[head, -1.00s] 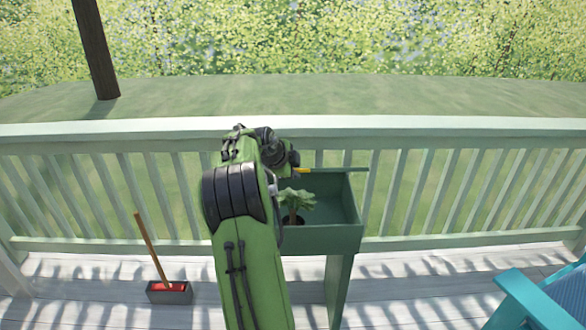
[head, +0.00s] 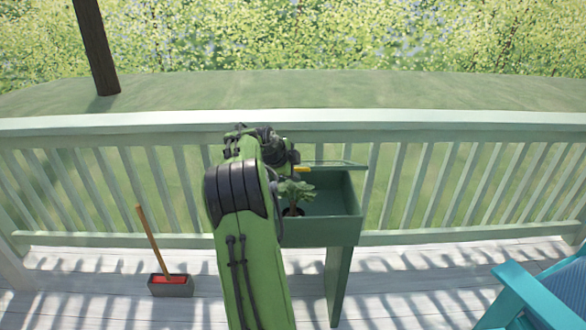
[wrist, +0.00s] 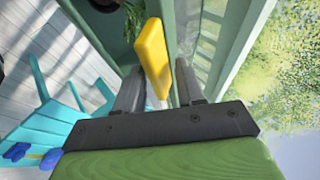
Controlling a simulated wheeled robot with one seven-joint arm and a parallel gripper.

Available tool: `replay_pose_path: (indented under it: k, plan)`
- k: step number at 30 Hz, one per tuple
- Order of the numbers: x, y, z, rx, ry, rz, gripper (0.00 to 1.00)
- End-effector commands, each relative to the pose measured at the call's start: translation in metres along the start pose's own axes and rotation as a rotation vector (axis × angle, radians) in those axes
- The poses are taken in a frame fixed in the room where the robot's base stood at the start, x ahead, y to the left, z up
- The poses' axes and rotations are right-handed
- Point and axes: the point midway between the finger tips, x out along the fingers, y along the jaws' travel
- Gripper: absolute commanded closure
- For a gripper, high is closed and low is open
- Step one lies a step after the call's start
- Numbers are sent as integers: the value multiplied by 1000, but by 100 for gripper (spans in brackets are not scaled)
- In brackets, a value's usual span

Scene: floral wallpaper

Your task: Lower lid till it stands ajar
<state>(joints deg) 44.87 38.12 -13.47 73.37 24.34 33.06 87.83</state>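A dark green planter box (head: 320,235) stands against the railing. Its lid (head: 340,166) is raised at the back and shows nearly edge-on in the head view. A yellow handle (head: 302,170) is on the lid, and it shows large in the wrist view (wrist: 155,58). My gripper (wrist: 160,80) is at the handle, with its fingers apart on either side of it. A gap shows between the handle and the right finger. In the head view my arm hides the fingers and the box's left part.
A leafy potted plant (head: 296,192) sits inside the box. The white railing (head: 450,125) runs close behind. A tray with a red inside (head: 170,285) and a wooden stick stands at left. A turquoise chair (head: 525,300) is at right. Floor between box and chair is clear.

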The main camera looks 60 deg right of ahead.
Motion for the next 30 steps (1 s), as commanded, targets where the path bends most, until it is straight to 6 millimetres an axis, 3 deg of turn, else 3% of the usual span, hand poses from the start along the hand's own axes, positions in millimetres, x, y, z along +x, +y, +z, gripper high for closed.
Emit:
replay_pose_path:
  k: [5,18,23,30]
  plan:
    - [-21,-2,0,0,-3,-5,62]
    - [-139,-2,0,-2,-4,-1,62]
    - [-156,-1,0,-1,-1,0,62]
    - [-157,0,0,-1,0,2,62]
